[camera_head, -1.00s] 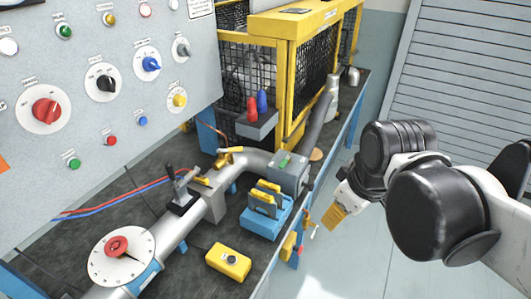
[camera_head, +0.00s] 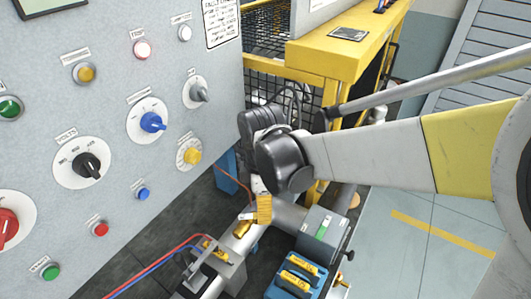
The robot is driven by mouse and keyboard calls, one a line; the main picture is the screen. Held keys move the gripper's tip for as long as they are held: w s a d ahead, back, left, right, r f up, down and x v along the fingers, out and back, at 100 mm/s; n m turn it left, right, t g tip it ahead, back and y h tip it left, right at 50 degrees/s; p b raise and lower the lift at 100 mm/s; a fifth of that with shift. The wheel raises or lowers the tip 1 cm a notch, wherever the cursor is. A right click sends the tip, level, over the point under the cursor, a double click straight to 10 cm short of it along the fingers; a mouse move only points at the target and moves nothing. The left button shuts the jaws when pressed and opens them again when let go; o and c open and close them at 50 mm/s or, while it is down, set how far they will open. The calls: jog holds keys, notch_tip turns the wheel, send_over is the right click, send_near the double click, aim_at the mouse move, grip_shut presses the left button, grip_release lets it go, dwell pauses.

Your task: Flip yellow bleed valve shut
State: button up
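A small brass-yellow valve (camera_head: 243,228), which looks like the bleed valve, sits on top of the grey pipe (camera_head: 289,216) near its bend. My gripper (camera_head: 263,209) points down just above and to the right of this valve, its yellow fingers close to it. The fingers overlap in this view and show as one block, so I cannot tell their gap or whether they touch the valve. The valve's lever is small and partly hidden by the gripper, and its angle is unclear.
The control panel (camera_head: 120,165) with knobs and buttons stands close on the left. A yellow-framed mesh cage (camera_head: 350,40) is behind. A blue holder (camera_head: 276,290) with yellow-handled pieces and a grey box (camera_head: 318,233) stand right of the pipe. Red and blue hoses (camera_head: 165,262) run lower left.

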jog(key=shift+f, duration=1)
jog(key=shift+c, duration=0.4)
grip_shut()
